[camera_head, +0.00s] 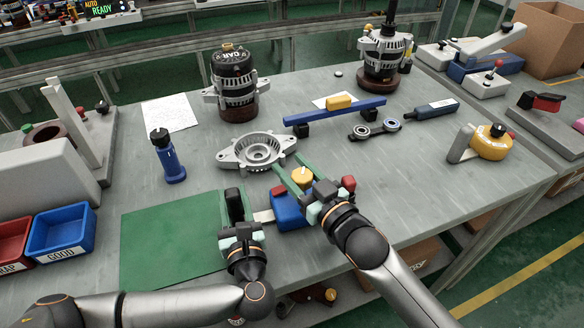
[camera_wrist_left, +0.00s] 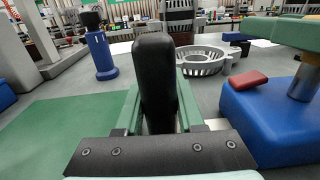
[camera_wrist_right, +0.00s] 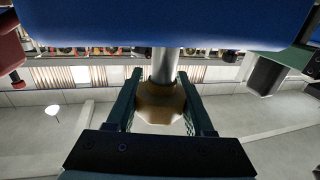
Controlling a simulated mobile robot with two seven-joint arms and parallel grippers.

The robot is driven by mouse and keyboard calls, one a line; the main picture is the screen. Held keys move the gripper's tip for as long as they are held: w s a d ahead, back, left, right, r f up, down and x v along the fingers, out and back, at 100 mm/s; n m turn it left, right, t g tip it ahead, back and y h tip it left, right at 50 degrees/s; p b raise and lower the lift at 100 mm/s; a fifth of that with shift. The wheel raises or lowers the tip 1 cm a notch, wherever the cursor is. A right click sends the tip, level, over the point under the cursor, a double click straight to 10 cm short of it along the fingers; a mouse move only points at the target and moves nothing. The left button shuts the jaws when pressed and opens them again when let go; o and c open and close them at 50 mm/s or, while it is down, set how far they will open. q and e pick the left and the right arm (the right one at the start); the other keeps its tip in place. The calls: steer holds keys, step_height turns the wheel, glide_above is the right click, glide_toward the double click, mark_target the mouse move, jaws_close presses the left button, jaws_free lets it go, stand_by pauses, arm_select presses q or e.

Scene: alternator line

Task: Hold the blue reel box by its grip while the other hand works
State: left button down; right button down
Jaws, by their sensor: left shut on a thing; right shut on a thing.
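The blue reel box (camera_head: 288,212) stands on the bench near its front edge, and its blue side shows in the left wrist view (camera_wrist_left: 272,125). A black upright grip (camera_wrist_left: 155,75) stands beside the box; a pale tab (camera_head: 264,216) shows between them. My left gripper (camera_head: 234,198) is shut on this grip. A yellow knob (camera_wrist_right: 160,103) sits on a silver shaft (camera_wrist_right: 164,65) above the box. My right gripper (camera_head: 299,174) is shut on the knob, which shows between its fingers in the right wrist view.
A green mat (camera_head: 165,245) lies left of my left gripper. A grey alternator housing (camera_head: 258,151) lies behind the box. A blue-handled tool (camera_head: 168,160) stands upright behind the mat. A blue bar (camera_head: 335,111) and a yellow tape-like reel (camera_head: 490,143) are farther right.

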steer(key=shift+r, duration=0.1)
steer(key=shift+c, duration=1.4)
jaws_free()
steer(key=v, duration=1.2)
